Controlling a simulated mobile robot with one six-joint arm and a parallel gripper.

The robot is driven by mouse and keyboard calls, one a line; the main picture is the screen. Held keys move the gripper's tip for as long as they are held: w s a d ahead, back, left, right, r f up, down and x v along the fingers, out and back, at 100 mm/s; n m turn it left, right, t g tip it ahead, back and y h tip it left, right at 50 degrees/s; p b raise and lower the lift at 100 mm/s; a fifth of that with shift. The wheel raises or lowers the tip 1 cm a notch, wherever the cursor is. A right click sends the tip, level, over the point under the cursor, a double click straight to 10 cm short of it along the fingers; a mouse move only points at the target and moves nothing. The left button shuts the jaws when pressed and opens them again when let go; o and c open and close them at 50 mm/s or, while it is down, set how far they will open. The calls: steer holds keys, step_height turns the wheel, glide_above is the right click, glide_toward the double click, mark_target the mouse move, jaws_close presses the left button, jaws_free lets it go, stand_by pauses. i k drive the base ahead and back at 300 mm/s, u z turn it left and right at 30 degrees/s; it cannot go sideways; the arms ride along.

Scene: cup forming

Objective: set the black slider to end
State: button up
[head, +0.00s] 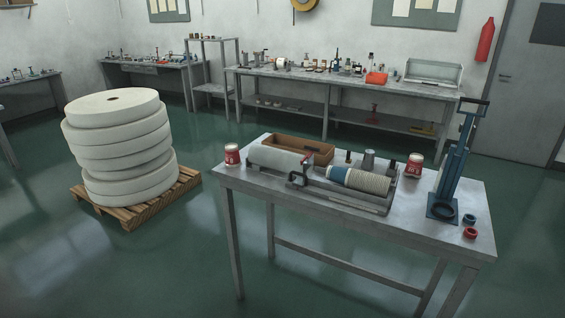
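No part is clearly a black slider at this size. The grey forming fixture (345,195) lies on the near metal table, with a white roll (275,158) at its left and a stack of pale cups with a blue end (360,180) at its right. A dark upright bracket or handle (299,175) stands between them; I cannot tell whether it is the slider. A blue upright press (455,165) with a black top handle (475,101) stands at the table's right end. My gripper is not in view.
The near table (405,225) also holds red cans (232,154), a brown wooden box (300,147), a grey cylinder (369,160) and small red and blue rings (470,232). Big white rolls (120,150) stand on a pallet (150,213) at left. Green floor (120,275) before the table is clear.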

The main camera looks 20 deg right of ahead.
mark_target(299, 182)
steer(key=u, duration=0.1)
steer(key=i, duration=0.6)
steer(key=u, duration=0.65)
steer(key=i, duration=0.5)
steer(key=u, duration=0.35)
